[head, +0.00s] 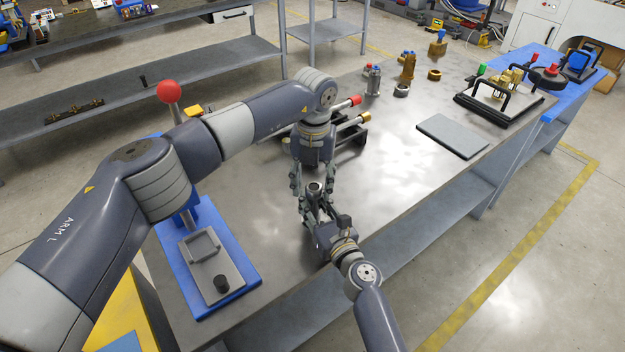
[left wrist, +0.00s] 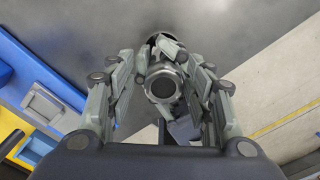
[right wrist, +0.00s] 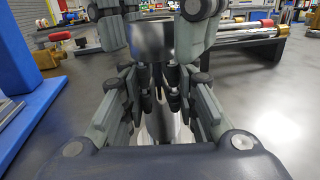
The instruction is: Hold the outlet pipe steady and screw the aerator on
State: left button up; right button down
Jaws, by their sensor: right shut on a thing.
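A grey metal cylinder, the outlet pipe (right wrist: 150,42), stands upright between my two grippers in the right wrist view. My right gripper (head: 317,208) is shut on it from the front; its fingers (right wrist: 160,85) close in below the wide part. My left gripper (head: 312,185) points down from above, its fingers apart on either side of the upper end. The left wrist view shows a round silver end with a dark opening (left wrist: 165,86) between these fingers; I cannot tell whether they touch it. I cannot clearly tell the aerator from the pipe here.
A blue fixture with a red-knobbed lever (head: 168,92) stands at the left. Rods with red and gold ends (head: 345,124) lie on a rack behind my left gripper. A grey plate (head: 452,136), brass fittings (head: 407,68) and a black-handled tray (head: 500,103) are farther right.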

pick_arm(q)
jog(key=c, duration=1)
pick_arm(e)
jog(key=shift+d+f, duration=0.1)
jog(key=shift+f, duration=0.05)
pick_arm(q)
jog(key=m, duration=0.5)
jog(key=shift+w, duration=0.1)
jog(key=o, duration=1.1)
pick_arm(e)
jog(key=shift+d, duration=0.1)
pick_arm(q)
jog(key=shift+o, duration=0.4)
jog(key=shift+d, duration=0.1)
notch_tip(320, 180, up, 4)
jog(key=shift+d+r, duration=0.15)
jog(key=shift+r, duration=0.05)
jog(key=shift+c, duration=0.2)
